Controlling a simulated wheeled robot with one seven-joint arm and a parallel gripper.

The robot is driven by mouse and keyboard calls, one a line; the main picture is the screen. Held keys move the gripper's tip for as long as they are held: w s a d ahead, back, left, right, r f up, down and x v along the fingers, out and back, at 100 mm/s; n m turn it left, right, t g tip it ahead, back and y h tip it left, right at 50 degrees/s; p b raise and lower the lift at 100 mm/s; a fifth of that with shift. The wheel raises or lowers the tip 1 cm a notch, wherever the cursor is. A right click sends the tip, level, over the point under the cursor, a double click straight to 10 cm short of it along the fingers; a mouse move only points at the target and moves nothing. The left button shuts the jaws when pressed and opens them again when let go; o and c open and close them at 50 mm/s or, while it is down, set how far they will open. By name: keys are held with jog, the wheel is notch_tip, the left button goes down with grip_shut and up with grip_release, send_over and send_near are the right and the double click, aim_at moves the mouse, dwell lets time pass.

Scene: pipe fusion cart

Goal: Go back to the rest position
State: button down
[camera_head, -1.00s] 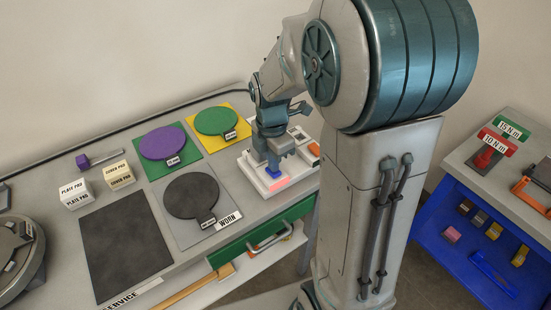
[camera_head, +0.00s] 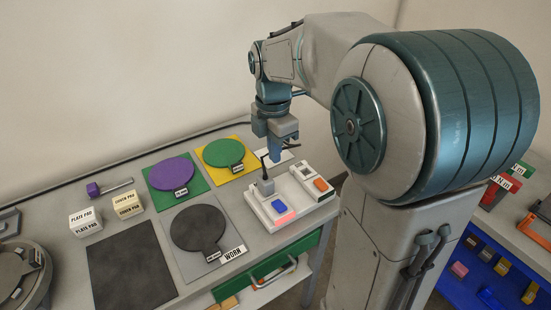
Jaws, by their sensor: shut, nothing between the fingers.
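My gripper (camera_head: 274,153) is raised above the right end of the workbench (camera_head: 142,222), pointing down. Its blue fingers are shut with nothing between them. Below it sits a white device (camera_head: 262,213) with a blue button (camera_head: 279,206), a pink patch (camera_head: 285,217) and a small grey block with a thin dark stem. A second white part with an orange button (camera_head: 320,184) lies just to its right. The fingers look apart from the device. My arm fills the right side of the view.
Purple (camera_head: 170,174) and green (camera_head: 223,152) discs lie on coloured mats, with a dark disc (camera_head: 198,228) by the WORN label. Pad boxes (camera_head: 85,220) stand at left. A green drawer front (camera_head: 262,265) is below. A blue shelf cart (camera_head: 475,275) stands at right.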

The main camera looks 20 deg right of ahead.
dwell(0.4)
jog(key=s+f+m+t, duration=0.2)
jog(key=s+m+t, duration=0.1)
jog(key=s+m, duration=1.2)
jog(key=m, duration=0.5)
jog(key=shift+f+m, duration=0.15)
jog(key=shift+m, duration=0.15)
jog(key=c, duration=1.3)
grip_release()
jog(key=shift+s+f+m+t, duration=0.1)
jog(key=shift+s+m+t, duration=0.2)
jog(key=shift+m, duration=0.1)
jog(key=shift+c, duration=0.5)
